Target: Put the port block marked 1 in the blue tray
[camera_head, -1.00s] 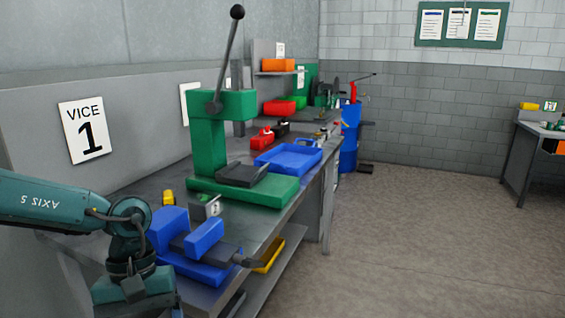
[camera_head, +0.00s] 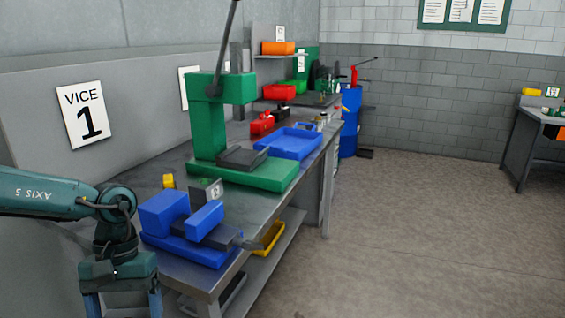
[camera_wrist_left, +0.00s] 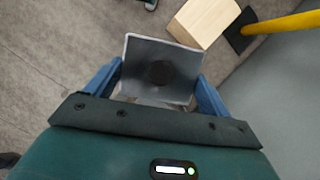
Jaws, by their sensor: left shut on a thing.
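My left gripper (camera_head: 122,304) hangs at the lower left, in front of the bench and left of the blue vice. In the left wrist view its blue fingers (camera_wrist_left: 156,88) are shut on a grey block (camera_wrist_left: 178,66) with a dark round hole; no number shows on it. The blue tray (camera_head: 312,148) lies on the bench beyond the green press, well away from the gripper. A small grey block with a white number label (camera_head: 208,192) stands behind the vice; its number is too small to read surely. My right gripper is not in view.
The blue vice (camera_head: 163,210) and green press (camera_head: 270,177) stand between my left gripper and the tray. A VICE 1 sign (camera_head: 85,115) is on the wall. The floor (camera_head: 420,230) right of the bench is clear.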

